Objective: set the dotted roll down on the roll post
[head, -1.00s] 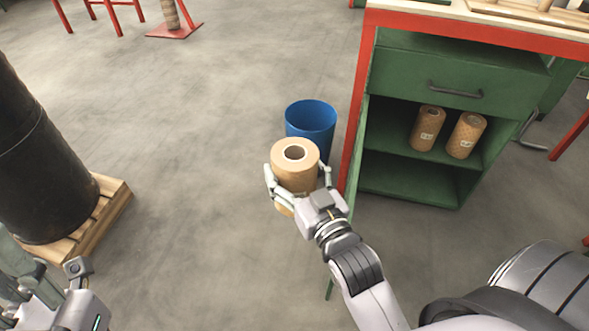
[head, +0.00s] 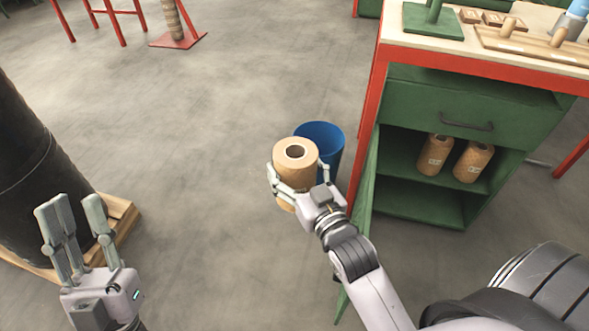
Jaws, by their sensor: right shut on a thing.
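My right gripper (head: 298,181) is shut on a tan roll (head: 294,175) with a hollow core, held upright over the floor in front of the blue bin. I cannot make out dots on it from here. A green post on a square green base (head: 432,20), which looks like the roll post, stands on the bench top at the upper right; its top is cut off by the frame. The held roll is left of the bench and well apart from the post. My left gripper (head: 75,228) is open and empty at the lower left.
A blue bin (head: 322,139) stands beside the green bench (head: 425,96), whose door hangs open. Two brown labelled rolls (head: 434,156) (head: 473,162) stand on its shelf. A pegged wooden board (head: 530,45) lies on top. A black cylinder (head: 40,180) rests on a pallet at left.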

